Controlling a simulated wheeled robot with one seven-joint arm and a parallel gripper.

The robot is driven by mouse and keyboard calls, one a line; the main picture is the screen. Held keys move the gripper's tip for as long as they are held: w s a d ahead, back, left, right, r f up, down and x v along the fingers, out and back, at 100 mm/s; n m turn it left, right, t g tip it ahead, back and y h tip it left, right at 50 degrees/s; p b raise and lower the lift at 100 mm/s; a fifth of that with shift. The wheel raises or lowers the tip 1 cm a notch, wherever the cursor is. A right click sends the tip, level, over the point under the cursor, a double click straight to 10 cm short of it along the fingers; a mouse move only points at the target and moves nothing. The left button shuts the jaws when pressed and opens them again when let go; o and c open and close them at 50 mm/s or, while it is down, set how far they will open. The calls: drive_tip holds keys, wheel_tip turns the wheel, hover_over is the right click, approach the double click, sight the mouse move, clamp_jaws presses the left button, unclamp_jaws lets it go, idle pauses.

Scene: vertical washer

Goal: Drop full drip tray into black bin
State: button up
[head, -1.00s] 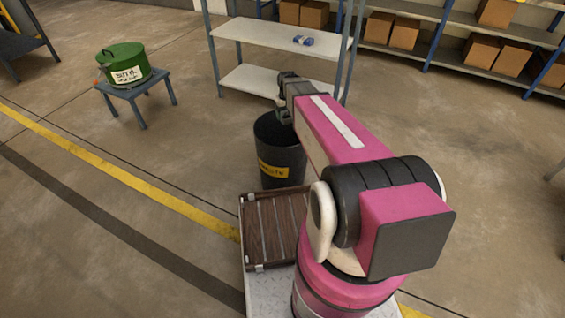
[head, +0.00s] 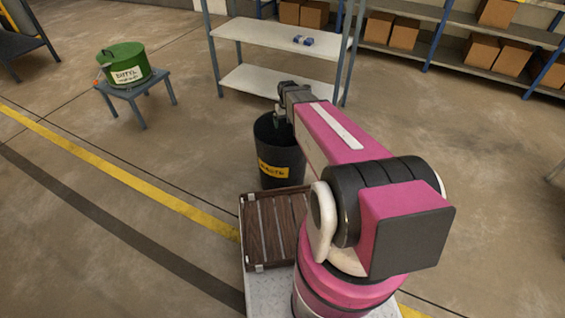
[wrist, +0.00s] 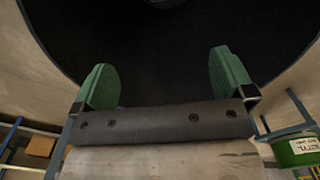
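The black bin (head: 283,163) stands on the floor in the head view, upright, with a yellow label on its side. My gripper (head: 280,117) is at the bin's mouth, pointing down. In the wrist view its two green finger pads (wrist: 164,82) are spread wide with nothing between them. The bin's dark inside (wrist: 160,45) fills the view beyond the fingers. A small dark grey thing (wrist: 166,3) shows at the top edge of the wrist view, cut off; I cannot tell whether it is the drip tray. No drip tray can be made out clearly.
A green round container (head: 124,66) with a white label sits on a small blue-grey stool (head: 138,90) at the left. A shelf unit (head: 270,37) stands behind the bin. Floor left of the bin is clear.

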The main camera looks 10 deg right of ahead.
drive_tip(key=shift+r, duration=0.1)
wheel_tip(320, 180, up, 11)
idle(0.5)
